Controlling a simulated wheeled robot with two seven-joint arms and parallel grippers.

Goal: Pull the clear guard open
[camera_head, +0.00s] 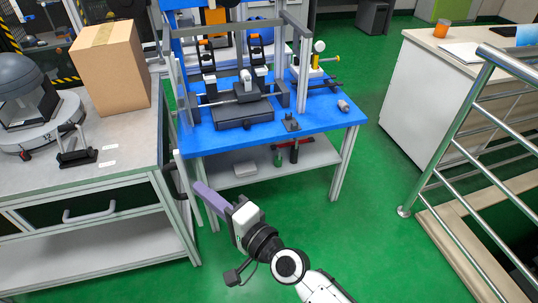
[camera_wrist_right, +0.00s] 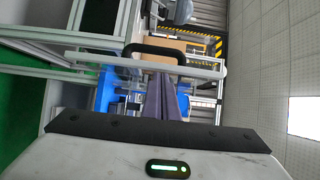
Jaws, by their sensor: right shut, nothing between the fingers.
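My right gripper (camera_head: 199,186) is low in front of the blue-topped bench, beside the tower's left front edge. Its purple fingers are shut with nothing between them. A pale upright bar (camera_head: 183,188), seemingly the guard's frame edge, carries a black handle (camera_head: 172,182) just left of my fingertips. In the right wrist view the handle (camera_wrist_right: 153,50) arches off the pale bar (camera_wrist_right: 120,62), and my shut fingers (camera_wrist_right: 166,85) point towards that bar, close to the handle. I cannot tell whether they touch. The clear panel itself is hard to make out. My left gripper is not in view.
A grey worktable (camera_head: 115,170) with a cardboard box (camera_head: 112,65) stands close on the left. The blue bench top (camera_head: 320,115) bears the test rig. A pale counter (camera_head: 410,90) and metal railing (camera_head: 460,130) are on the right. Green floor (camera_head: 345,220) is free between.

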